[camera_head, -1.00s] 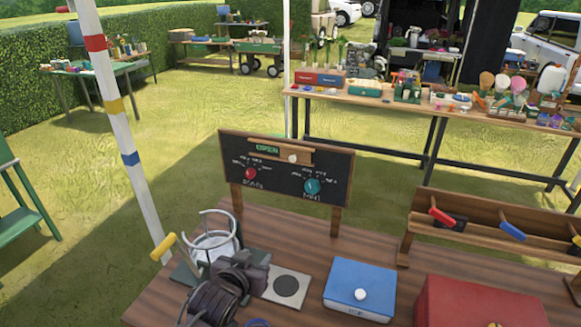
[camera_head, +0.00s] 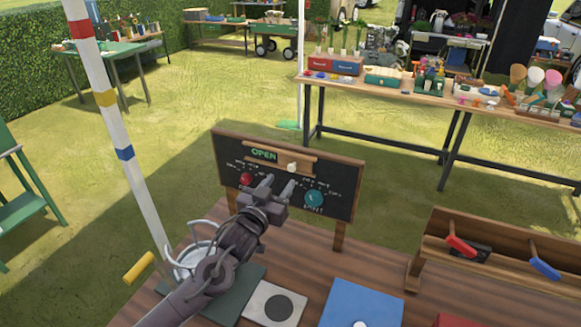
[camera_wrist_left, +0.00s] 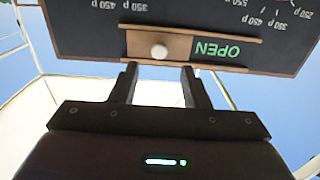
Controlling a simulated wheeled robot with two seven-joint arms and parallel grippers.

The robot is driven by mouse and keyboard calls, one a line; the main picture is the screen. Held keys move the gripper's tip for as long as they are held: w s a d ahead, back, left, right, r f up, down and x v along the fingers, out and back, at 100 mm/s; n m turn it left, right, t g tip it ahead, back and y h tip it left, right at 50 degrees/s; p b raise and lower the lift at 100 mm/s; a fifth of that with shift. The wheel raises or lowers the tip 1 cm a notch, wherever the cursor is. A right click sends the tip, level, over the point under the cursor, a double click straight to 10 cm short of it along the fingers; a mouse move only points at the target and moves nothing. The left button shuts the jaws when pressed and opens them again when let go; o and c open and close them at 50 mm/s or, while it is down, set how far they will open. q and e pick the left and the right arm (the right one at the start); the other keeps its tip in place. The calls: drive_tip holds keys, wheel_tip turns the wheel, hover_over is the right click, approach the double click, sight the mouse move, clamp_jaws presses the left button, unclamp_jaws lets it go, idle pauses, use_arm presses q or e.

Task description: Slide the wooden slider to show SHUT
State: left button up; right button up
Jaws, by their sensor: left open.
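The wooden slider (camera_head: 268,160) runs across the upper part of the black chalkboard (camera_head: 345,190). It shows the green word OPEN at its left, with a pale round knob (camera_head: 291,167) to the right of the word. My left gripper (camera_head: 281,186) is open and empty in front of the board, a little below the knob. In the left wrist view the board appears upside down, and the knob (camera_wrist_left: 159,52) lies just beyond the gap between my two fingertips (camera_wrist_left: 159,70). The fingers look apart from the knob. My right gripper is not in view.
A red dial (camera_head: 246,179) and a teal dial (camera_head: 313,198) sit on the board below the slider. A striped pole (camera_head: 125,153) stands at the left.

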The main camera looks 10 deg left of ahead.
sight(290, 169)
use_arm(q)
drive_tip(key=shift+w+d+r+p, duration=0.15)
drive_tip(key=shift+w+r+p, duration=0.1)
drive_tip(key=shift+w, duration=0.35)
drive_tip(key=shift+w+d+r+p, duration=0.1)
drive_tip(key=shift+w+d+p, duration=0.1)
drive_tip(key=shift+w, duration=0.4)
drive_tip(key=shift+w+d+f, duration=0.1)
drive_tip(key=shift+w, duration=0.45)
drive_tip(key=shift+w+d+f, duration=0.1)
drive_tip(key=shift+w, duration=0.45)
drive_tip(key=shift+w+p, duration=0.3)
drive_tip(key=shift+w, duration=0.05)
drive_tip(key=shift+w+f, duration=0.1)
drive_tip(key=shift+w, duration=0.05)
drive_tip(key=c, duration=0.4)
clamp_jaws()
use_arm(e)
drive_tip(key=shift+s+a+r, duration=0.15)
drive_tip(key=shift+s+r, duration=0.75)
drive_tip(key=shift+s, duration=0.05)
